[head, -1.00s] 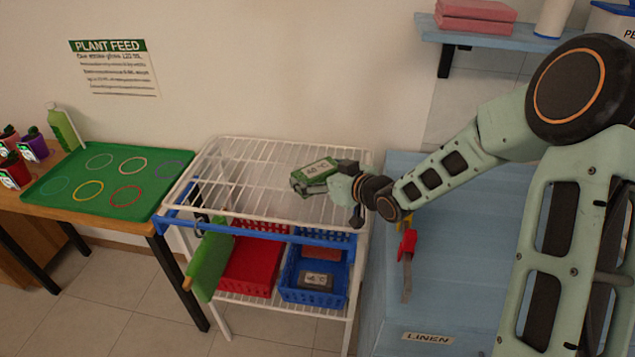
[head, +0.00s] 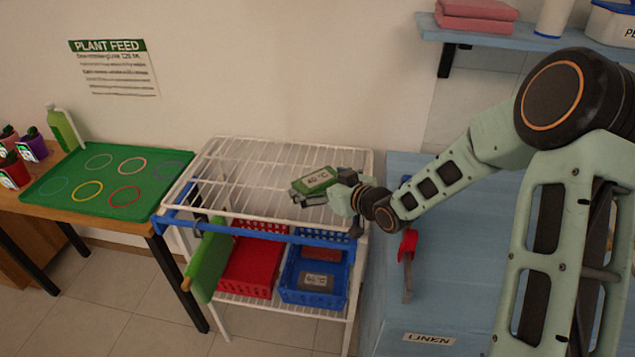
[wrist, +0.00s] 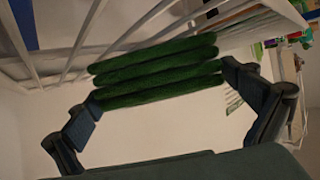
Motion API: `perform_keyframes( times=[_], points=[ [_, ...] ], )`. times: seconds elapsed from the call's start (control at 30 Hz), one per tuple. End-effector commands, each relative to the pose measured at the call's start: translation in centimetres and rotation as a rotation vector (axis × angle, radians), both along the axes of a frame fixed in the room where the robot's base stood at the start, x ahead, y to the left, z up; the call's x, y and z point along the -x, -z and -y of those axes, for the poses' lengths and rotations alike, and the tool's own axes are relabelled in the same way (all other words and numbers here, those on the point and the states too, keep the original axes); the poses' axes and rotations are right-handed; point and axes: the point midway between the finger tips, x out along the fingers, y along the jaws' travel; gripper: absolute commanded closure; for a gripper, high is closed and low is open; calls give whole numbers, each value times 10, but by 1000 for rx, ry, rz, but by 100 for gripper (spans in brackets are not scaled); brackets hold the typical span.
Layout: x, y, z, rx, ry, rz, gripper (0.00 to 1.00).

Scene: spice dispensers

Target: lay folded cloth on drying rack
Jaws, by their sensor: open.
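My gripper (head: 330,193) is at the cloth's right end in the head view. In the wrist view the cloth's stacked green folds (wrist: 155,68) lie between the open fingers (wrist: 178,105), close to both fingertips. The rack's wires (wrist: 60,63) run beside and behind the folds.
A blue cabinet (head: 455,290) with a red-handled tool stands right. The rack top's left and middle are clear.

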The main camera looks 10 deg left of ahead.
Motion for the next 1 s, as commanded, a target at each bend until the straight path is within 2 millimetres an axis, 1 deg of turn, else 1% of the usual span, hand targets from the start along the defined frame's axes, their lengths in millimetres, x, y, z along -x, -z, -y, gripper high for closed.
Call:
perform_keyframes(
  times=[0.07,0.17,0.4,0.6,0.8,1.0],
  points=[
    [0,-6,1,0,0,0,0],
    [10,-11,14,0,4,1,0],
    [43,-32,51,3,3,2,0],
    [64,-44,74,1,3,1,0],
    [73,-49,83,0,1,0,0],
    [74,-48,83,-1,0,-1,0]
  ],
)
